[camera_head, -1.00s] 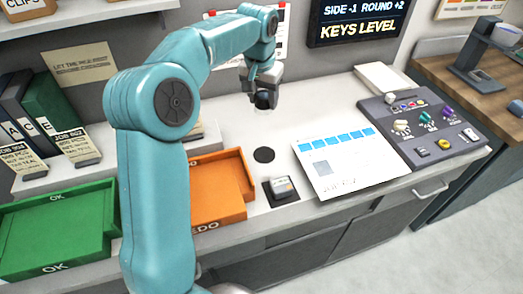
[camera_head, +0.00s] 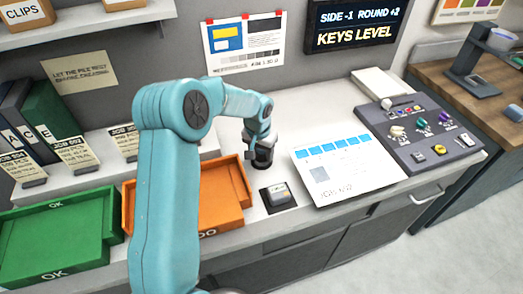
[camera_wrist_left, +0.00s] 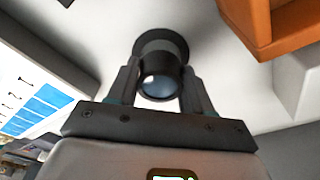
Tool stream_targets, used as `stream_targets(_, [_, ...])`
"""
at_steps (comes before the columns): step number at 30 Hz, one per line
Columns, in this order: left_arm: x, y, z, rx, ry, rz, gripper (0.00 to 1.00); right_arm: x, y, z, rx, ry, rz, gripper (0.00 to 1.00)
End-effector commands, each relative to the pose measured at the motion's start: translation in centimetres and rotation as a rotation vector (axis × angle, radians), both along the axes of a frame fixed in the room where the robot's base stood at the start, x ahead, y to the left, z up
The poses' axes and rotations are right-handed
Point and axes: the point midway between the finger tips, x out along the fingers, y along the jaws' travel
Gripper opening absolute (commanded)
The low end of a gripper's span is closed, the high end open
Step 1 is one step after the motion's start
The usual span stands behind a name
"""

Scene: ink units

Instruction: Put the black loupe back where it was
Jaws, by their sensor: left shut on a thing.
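The black loupe (camera_wrist_left: 160,80) is between the two fingers of my left gripper (camera_wrist_left: 160,92), its glass end toward the left wrist camera. In the head view my left gripper (camera_head: 262,152) is low over the white counter, right of the orange tray, with the dark loupe (camera_head: 263,160) at its tip. A round black spot (camera_wrist_left: 160,37) on the counter shows just behind the loupe in the wrist view. The loupe lines up closely with it; I cannot tell whether they touch. My gripper hides most of the spot in the head view. My right gripper is not in view.
An orange tray (camera_head: 214,222) stands left of the gripper, and a green tray (camera_head: 108,215) farther left. A small block on a black pad (camera_head: 277,195) sits just in front. A printed sheet (camera_head: 345,170) and a control panel (camera_head: 420,128) lie to the right.

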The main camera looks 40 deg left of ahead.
Motion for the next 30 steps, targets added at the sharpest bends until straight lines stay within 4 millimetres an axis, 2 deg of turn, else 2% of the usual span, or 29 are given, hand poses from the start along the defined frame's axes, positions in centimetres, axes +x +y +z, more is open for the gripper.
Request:
stream_targets(10, [0.0,0.0,-0.5,0.0,-0.001,0.0,0.2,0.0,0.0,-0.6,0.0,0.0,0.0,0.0])
stream_targets(11, [0.0,0.0,-0.3,0.0,-0.001,0.0,0.6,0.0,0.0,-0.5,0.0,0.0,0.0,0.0])
stream_targets(12, [0.0,0.0,-0.3,0.0,-0.001,0.0,0.73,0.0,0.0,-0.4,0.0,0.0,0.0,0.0])
stream_targets(13, [0.0,0.0,-0.3,0.0,-0.001,0.0,0.76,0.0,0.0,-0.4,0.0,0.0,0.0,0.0])
stream_targets(20, [0.0,0.0,-0.3,0.0,-0.001,0.0,0.76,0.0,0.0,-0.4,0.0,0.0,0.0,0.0])
stream_targets(25, [0.0,0.0,0.8,0.002,-0.004,0.001,0.76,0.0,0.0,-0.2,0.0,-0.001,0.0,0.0])
stream_targets(30, [-0.5,-0.1,4.3,0.003,-0.007,0.0,0.76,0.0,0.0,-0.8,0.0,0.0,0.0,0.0])
